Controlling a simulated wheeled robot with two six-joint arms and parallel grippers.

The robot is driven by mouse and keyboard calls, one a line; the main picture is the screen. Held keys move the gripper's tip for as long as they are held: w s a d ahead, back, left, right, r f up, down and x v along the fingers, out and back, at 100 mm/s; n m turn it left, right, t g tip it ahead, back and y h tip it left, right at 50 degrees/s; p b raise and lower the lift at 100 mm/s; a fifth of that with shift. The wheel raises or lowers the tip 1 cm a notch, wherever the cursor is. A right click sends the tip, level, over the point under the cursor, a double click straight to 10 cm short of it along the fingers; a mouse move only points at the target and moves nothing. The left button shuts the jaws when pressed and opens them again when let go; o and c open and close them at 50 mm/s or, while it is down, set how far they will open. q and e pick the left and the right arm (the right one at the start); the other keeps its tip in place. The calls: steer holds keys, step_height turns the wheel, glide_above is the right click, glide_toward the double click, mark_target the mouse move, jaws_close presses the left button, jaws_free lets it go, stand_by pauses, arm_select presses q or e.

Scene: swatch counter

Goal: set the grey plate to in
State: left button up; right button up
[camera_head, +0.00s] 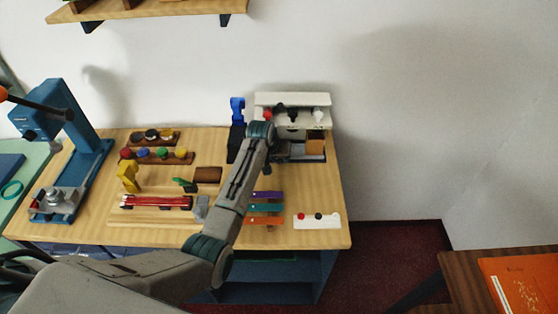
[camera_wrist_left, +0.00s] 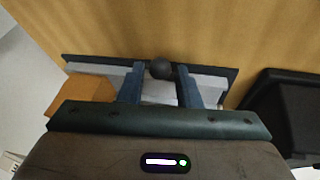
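The grey plate (camera_wrist_left: 97,68) lies in a dark-edged frame in the left wrist view, with a round black knob (camera_wrist_left: 160,69) at its edge. My left gripper (camera_wrist_left: 160,75) is over the plate, its two blue fingers apart on either side of the knob, with narrow gaps showing. I cannot tell whether either finger touches it. In the head view my left gripper (camera_head: 268,163) is at the front left of the white machine (camera_head: 293,99), and my forearm hides part of that area. My right gripper is in neither view.
An orange-brown block (camera_wrist_left: 80,97) sits beside the plate; it also shows in the head view (camera_head: 315,147). A blue press (camera_head: 80,130) stands at the left. Coloured knobs, a red bar and coloured strips (camera_head: 266,208) cover the wooden counter (camera_head: 325,195). A white switch panel (camera_head: 316,221) lies at the front right.

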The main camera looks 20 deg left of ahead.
arm_select(q)
steer(key=shift+o, duration=0.9)
steer(key=shift+f, duration=0.1)
steer(key=shift+s+a+r, duration=0.1)
steer(key=shift+s+r, duration=0.1)
steer(key=shift+r, duration=0.3)
steer(key=b+v, duration=0.2)
steer(key=v, duration=0.7)
steer(key=shift+r+b, duration=0.3)
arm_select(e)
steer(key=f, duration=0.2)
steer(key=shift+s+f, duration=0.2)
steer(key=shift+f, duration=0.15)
arm_select(q)
steer(key=shift+s+f, duration=0.1)
steer(key=shift+s, duration=0.1)
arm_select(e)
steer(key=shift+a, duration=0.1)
